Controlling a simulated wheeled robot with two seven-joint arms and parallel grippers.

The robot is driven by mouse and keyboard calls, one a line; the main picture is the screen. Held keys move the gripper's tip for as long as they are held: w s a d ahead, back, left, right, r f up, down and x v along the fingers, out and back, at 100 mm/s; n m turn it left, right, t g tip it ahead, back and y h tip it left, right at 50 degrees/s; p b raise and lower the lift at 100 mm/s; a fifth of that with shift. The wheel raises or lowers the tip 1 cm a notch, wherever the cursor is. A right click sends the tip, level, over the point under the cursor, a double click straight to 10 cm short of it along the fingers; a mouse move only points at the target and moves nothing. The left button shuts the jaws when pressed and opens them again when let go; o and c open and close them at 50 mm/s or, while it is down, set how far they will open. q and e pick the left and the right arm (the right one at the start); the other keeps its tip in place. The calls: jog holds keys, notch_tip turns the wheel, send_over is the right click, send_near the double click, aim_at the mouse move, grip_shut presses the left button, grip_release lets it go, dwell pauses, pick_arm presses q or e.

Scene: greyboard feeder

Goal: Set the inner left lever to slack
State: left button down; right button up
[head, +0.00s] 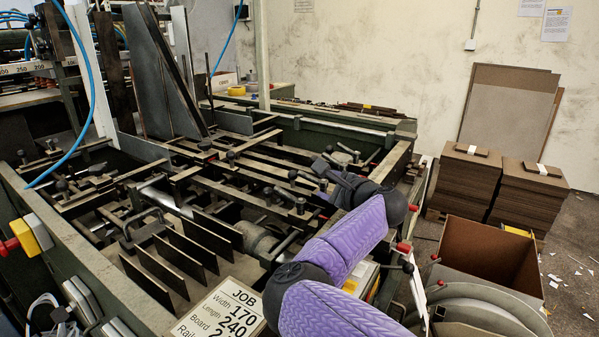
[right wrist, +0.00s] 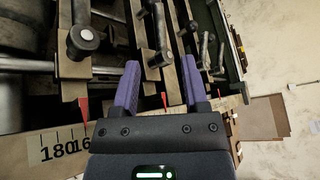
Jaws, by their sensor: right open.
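Several clamp levers with dark round knobs stand on the metal bars of the feeder; one group (head: 300,204) is just left of my right gripper (head: 322,170) in the head view. I cannot tell for sure which is the inner left lever, or its setting. In the right wrist view my right gripper (right wrist: 160,75) is open, its purple fingers apart and empty. A lever (right wrist: 162,40) on a tan bar shows between and beyond the fingertips. Another knobbed lever (right wrist: 84,40) is to the left, and further levers (right wrist: 205,48) are to the right. My left gripper is out of view.
A printed scale (right wrist: 62,147) with red pointers lies along the near rail. A JOB card (head: 225,310) is at the front of the feeder. Upright dark plates (head: 185,250) stand in the bed. Board stacks (head: 465,180) and an open box (head: 490,255) are at the right.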

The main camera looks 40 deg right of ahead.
aim_at(310, 178)
jog(key=b+x, duration=0.1)
jog(key=x, duration=0.1)
jog(key=b+x, duration=0.1)
jog(key=x, duration=0.2)
jog(key=b+x, duration=0.2)
jog(key=shift+w+f, duration=0.25)
jog(key=shift+f, duration=0.1)
jog(key=shift+w+d+b, duration=0.2)
jog(key=shift+w+b, duration=0.2)
jog(key=shift+w, duration=0.3)
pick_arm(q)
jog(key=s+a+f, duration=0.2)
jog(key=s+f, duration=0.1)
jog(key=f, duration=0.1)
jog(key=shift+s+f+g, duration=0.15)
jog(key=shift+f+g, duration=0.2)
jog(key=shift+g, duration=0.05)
pick_arm(e)
jog(key=shift+r, duration=0.1)
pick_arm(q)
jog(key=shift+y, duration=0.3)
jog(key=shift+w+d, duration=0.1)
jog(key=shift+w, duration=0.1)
pick_arm(e)
grip_shut()
